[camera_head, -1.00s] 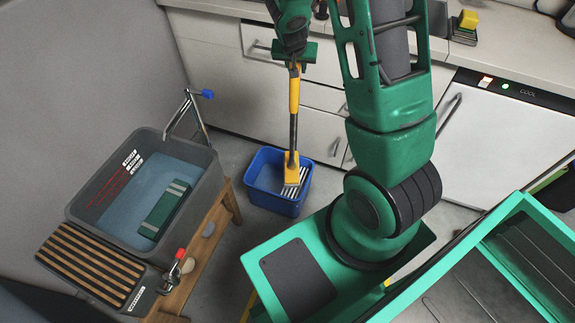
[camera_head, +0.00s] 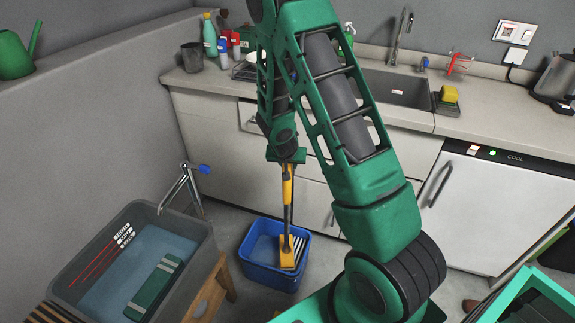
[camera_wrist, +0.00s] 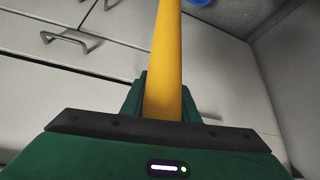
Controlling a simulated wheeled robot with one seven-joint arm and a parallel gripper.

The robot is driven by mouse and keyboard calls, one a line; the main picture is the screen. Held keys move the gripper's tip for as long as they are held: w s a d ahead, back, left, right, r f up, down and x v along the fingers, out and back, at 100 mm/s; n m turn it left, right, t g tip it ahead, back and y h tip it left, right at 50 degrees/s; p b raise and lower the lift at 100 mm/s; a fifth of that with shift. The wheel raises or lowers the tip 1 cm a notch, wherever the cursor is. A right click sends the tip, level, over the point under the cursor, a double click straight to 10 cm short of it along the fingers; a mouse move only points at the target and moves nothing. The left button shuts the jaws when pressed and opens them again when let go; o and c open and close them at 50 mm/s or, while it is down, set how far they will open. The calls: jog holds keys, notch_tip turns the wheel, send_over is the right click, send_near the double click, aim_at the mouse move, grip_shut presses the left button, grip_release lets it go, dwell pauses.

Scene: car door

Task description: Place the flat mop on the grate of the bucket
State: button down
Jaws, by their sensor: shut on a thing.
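The flat mop has a yellow and dark handle (camera_head: 287,190) and a yellow head (camera_head: 287,252). It stands nearly upright. My gripper (camera_head: 287,160) is shut on the upper handle, and the wrist view shows the yellow handle (camera_wrist: 168,60) running between my gripper's fingers (camera_wrist: 163,105). The blue bucket (camera_head: 262,275) is on the floor in front of the white cabinets. Its pale striped grate (camera_head: 299,249) is at the right side, partly hidden by the mop head. The head overlaps the grate in the head view; I cannot tell whether they touch.
A grey tub (camera_head: 205,262) of water with a green striped pad (camera_head: 154,288) stands at left on a wooden stand (camera_head: 222,277). White cabinets (camera_head: 205,115) and a counter with a sink (camera_head: 395,88) are behind. A white appliance (camera_head: 495,205) is at right.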

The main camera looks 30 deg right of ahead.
jog(key=c, duration=1.4)
grip_release()
jog(key=v, duration=1.2)
jog(key=s+d+r+g+y, duration=0.1)
jog(key=s+d+r+g, duration=0.1)
jog(key=s+r, duration=0.45)
jog(key=s+d+r+g, duration=0.1)
jog(key=s+d+r, duration=0.2)
jog(key=s, duration=0.7)
jog(key=s+a+r+y, duration=0.1)
jog(key=s+r, duration=0.1)
jog(key=s, duration=0.3)
jog(key=s+a+r+n+g+y, duration=0.1)
jog(key=s+r, duration=0.1)
jog(key=s, duration=0.4)
jog(key=s+a+r+g+y, duration=0.1)
jog(key=s+a+r, duration=0.1)
jog(key=s, duration=0.3)
jog(key=shift+s+a+y, duration=0.1)
jog(key=shift+s+y, duration=0.2)
jog(key=shift+s, duration=0.1)
